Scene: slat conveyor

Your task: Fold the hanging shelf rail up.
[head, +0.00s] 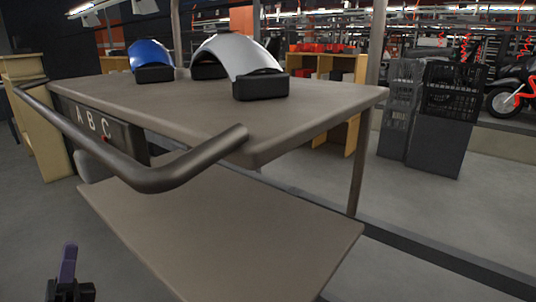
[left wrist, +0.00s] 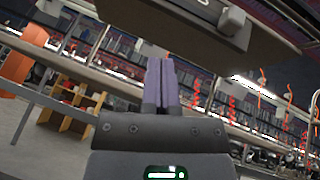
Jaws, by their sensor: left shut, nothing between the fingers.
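The rail (head: 155,182) is a dark bent tube along the near side of the shelf cart. Its right end is at the near edge of the cart's top shelf (head: 215,110), and its long arm runs away to the far left. I cannot tell whether it hangs down or stands level. My left gripper (head: 68,252) is low at the bottom left, below and apart from the rail in the picture. In the left wrist view its purple fingers (left wrist: 160,72) are together and empty. My right gripper is not in view.
A lower shelf (head: 220,230) juts out under the top one. Blue (head: 150,52) and silver (head: 240,52) curved parts stand on top. Dark crates (head: 450,95) stand at the right. In the left wrist view, a brown board (left wrist: 185,22) hangs overhead.

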